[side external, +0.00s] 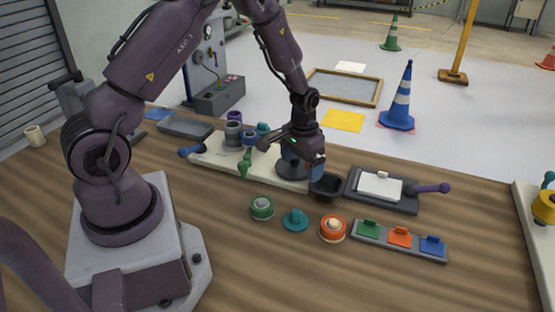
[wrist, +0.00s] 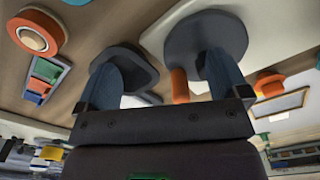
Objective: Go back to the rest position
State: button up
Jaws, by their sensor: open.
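My gripper (side external: 303,170) is above the back of the wooden table, at the right end of a pale board (side external: 225,166). Its two blue fingers stand apart in the wrist view (wrist: 168,72). A dark round piece (side external: 290,168) on the board's right end is partly hidden by the gripper. A dark open cup (side external: 327,186) sits just to the right of the fingers. A small orange part (wrist: 180,86) shows between the fingers; I cannot tell what it belongs to. Whether the fingers touch the dark pieces is unclear.
A green roller (side external: 262,208), a teal knob (side external: 295,220) and an orange roller (side external: 333,229) sit in front. A tray of coloured tabs (side external: 372,243) lies to their right. A dark plate with a purple handle (side external: 410,203) is behind it. The front table is clear.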

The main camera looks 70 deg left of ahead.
jog(key=shift+s+d+f+g, duration=0.1)
jog(key=shift+s+f+g, duration=0.2)
jog(key=shift+s, duration=0.35)
jog(key=shift+s+d+g, duration=0.25)
jog(key=shift+s+g, duration=0.05)
jog(key=shift+s, duration=0.45)
jog(key=s+d+r+m+t, duration=0.1)
jog(key=s+d+r+t, duration=0.1)
jog(key=s+r, duration=0.3)
jog(key=s+d+r+m+t, duration=0.1)
jog(key=s+d+r, duration=0.4)
jog(key=r, duration=0.9)
jog(key=s+d+r+m+t, duration=0.1)
jog(key=s+d+r+t, duration=0.2)
jog(key=r, duration=0.7)
jog(key=s+d, duration=0.1)
jog(key=s, duration=0.1)
jog(key=shift+s+t, duration=0.35)
jog(key=shift+t, duration=0.05)
jog(key=shift+a, duration=0.1)
